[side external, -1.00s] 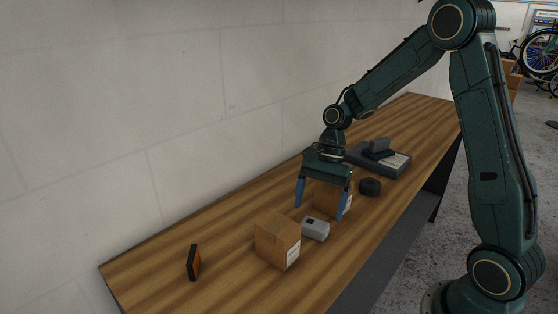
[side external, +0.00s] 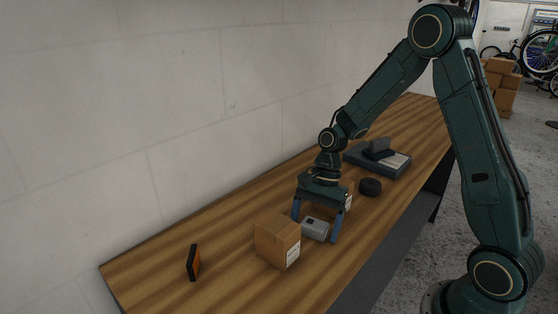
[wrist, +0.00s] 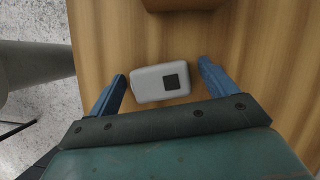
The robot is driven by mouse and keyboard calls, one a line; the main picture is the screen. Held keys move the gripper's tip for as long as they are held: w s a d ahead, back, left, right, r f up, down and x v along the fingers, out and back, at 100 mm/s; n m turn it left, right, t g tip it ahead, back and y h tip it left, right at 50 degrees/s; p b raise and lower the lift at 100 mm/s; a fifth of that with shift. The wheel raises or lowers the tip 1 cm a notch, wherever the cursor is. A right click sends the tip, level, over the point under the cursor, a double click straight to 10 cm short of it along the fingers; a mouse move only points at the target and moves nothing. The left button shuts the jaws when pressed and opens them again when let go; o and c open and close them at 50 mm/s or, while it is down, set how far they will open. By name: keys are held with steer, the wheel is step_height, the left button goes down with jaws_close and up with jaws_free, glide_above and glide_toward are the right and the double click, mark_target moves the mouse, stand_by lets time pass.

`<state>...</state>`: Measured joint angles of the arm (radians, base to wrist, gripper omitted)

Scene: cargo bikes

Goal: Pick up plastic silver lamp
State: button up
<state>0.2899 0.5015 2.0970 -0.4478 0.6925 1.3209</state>
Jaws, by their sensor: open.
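The silver lamp (side external: 315,229) is a small grey-white block with rounded edges, lying on the wooden table beside a cardboard box. In the wrist view the lamp (wrist: 161,83) shows a dark square on its face and lies between the two blue fingers. My gripper (side external: 316,228) is open, pointing down over the lamp, with one finger on each side of it. In the wrist view my gripper (wrist: 160,78) has a gap between each finger and the lamp; the gap on the right looks wider.
A cardboard box (side external: 277,241) stands close on the left, and another (side external: 348,193) is partly hidden behind my gripper. A black round object (side external: 370,187) and a dark device (side external: 378,158) lie farther back. An orange-black item (side external: 193,263) stands at the left. The wall borders the table (side external: 225,229).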

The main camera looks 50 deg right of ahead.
mark_target(315, 223)
steer(key=shift+c, duration=0.5)
steer(key=c, duration=1)
steer(key=shift+r, duration=0.1)
step_height(315, 223, up, 20)
steer(key=shift+f, duration=0.1)
stand_by(0.4)
